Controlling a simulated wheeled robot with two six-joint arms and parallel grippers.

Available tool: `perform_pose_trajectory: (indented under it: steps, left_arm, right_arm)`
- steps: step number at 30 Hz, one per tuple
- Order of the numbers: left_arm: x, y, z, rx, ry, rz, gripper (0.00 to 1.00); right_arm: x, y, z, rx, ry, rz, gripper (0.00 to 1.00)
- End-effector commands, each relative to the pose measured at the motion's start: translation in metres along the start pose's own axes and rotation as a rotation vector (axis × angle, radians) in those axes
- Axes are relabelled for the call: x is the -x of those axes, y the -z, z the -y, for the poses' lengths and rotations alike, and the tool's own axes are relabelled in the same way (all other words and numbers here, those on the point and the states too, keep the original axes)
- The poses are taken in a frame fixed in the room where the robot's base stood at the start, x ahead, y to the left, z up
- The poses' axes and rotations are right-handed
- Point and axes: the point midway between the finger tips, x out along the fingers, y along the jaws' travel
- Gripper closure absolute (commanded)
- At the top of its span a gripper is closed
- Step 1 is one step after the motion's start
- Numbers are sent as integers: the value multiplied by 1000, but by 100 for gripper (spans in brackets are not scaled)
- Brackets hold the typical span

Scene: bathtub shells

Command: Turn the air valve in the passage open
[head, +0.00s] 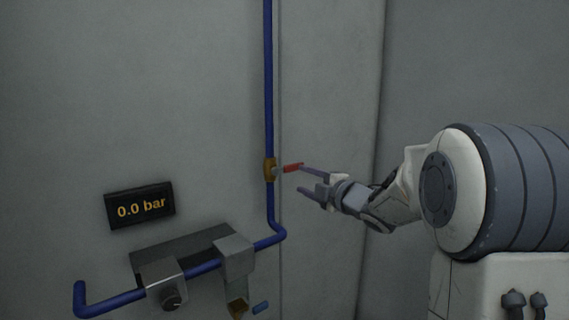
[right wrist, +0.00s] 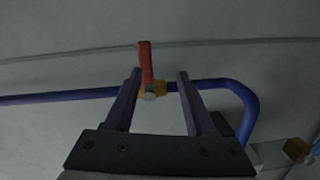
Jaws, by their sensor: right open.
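The air valve (head: 269,170) is a brass body on a vertical blue pipe (head: 268,90) on the grey wall. Its red handle (head: 292,168) points sideways to the right, across the pipe. My right gripper (head: 302,180) comes in from the right, and its fingertips are close to the handle. In the right wrist view the two fingers (right wrist: 160,76) are apart, with the brass valve body (right wrist: 158,88) and the red handle (right wrist: 146,62) seen between them. The handle lies nearer the left finger there. I cannot tell whether they touch. My left gripper is not in view.
A dark display (head: 140,206) on the wall reads 0.0 bar. Below it the blue pipe runs through a grey bracketed unit (head: 236,252) with a round knob (head: 171,299). A small blue piece (head: 260,307) is beside it. The wall above the display is bare.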

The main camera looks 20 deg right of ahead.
Motion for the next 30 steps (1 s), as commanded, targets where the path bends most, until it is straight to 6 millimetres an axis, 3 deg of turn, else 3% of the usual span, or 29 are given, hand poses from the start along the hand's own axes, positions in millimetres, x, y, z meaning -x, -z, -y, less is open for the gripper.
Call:
perform_pose_trajectory:
  steps: [2,8,21,30]
  left_arm:
    - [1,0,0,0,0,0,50]
    - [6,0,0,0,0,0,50]
    - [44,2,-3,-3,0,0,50]
    - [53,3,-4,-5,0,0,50]
  right_arm:
    - [6,-10,-10,76,-32,-39,45]
    - [6,-12,-20,151,-60,-93,45]
    - [-69,-3,-25,149,-59,-93,45]
    - [-91,-2,-24,149,-61,-90,45]
